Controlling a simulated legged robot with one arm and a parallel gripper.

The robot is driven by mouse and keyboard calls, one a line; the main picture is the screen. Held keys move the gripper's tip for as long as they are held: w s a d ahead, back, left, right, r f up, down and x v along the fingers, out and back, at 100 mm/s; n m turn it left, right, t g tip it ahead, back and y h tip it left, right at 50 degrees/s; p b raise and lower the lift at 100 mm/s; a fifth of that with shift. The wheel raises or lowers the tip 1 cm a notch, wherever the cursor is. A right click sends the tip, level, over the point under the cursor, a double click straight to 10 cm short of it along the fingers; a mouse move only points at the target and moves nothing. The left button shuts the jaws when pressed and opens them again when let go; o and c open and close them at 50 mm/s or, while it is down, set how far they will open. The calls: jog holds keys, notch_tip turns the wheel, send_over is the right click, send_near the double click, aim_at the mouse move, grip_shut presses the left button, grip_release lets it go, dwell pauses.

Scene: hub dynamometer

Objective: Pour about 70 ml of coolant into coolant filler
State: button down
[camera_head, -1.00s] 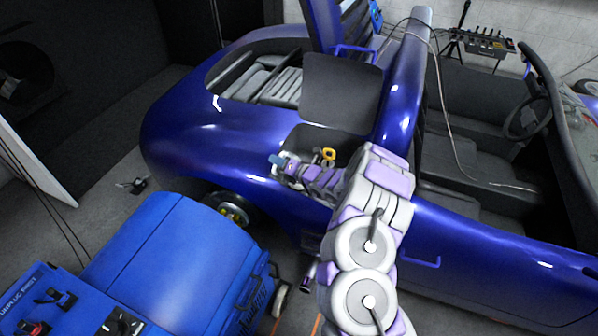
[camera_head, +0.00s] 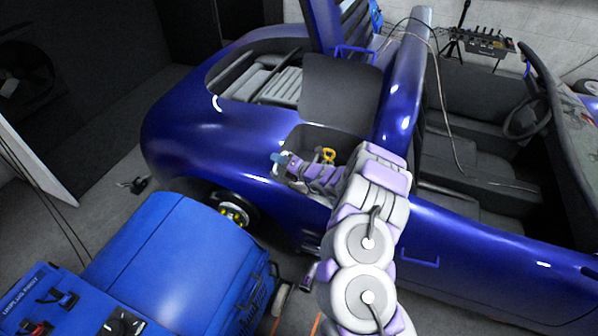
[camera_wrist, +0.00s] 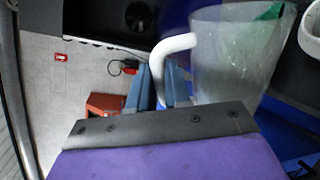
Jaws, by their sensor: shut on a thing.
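My gripper (camera_wrist: 163,88) is shut on the white curved handle (camera_wrist: 166,50) of a translucent jug (camera_wrist: 225,55) in the wrist view. Green liquid (camera_wrist: 270,12) shows in the jug near the top right of that view. I cannot tell the jug's exact tilt. In the head view my gripper (camera_head: 281,162) is over the open compartment in the side of the blue car, and the jug cannot be made out clearly there. A yellow ring-shaped part (camera_head: 328,155) stands in that compartment behind my wrist. I cannot identify the coolant filler for certain.
The blue car body (camera_head: 210,120) surrounds the compartment, with a dark raised panel (camera_head: 340,88) behind it. A blue machine (camera_head: 175,255) stands at lower left. A white ring-like part (camera_wrist: 311,30) shows at the wrist view's right edge.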

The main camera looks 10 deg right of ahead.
jog(key=shift+w+d+m+g+p, duration=0.3)
jog(key=shift+w+d+m+p, duration=0.25)
jog(key=shift+m+p, duration=0.3)
dwell(2.4)
jog(key=shift+s+a+f+n+b, duration=0.1)
jog(key=shift+s+a+n+b, duration=0.4)
jog(key=shift+a+b, duration=0.3)
jog(key=shift+s+a+n+t+b, duration=0.45)
jog(key=shift+n+b, duration=0.2)
jog(key=shift+n, duration=0.3)
jog(key=shift+s+a+f+n+b, duration=0.2)
jog(key=shift+n+b, duration=0.4)
jog(key=shift+b, duration=0.4)
jog(key=shift+s+a+f+n+t+b, duration=0.1)
jog(key=shift+s+a+n+t+b, duration=0.2)
jog(key=shift+n+b, duration=0.25)
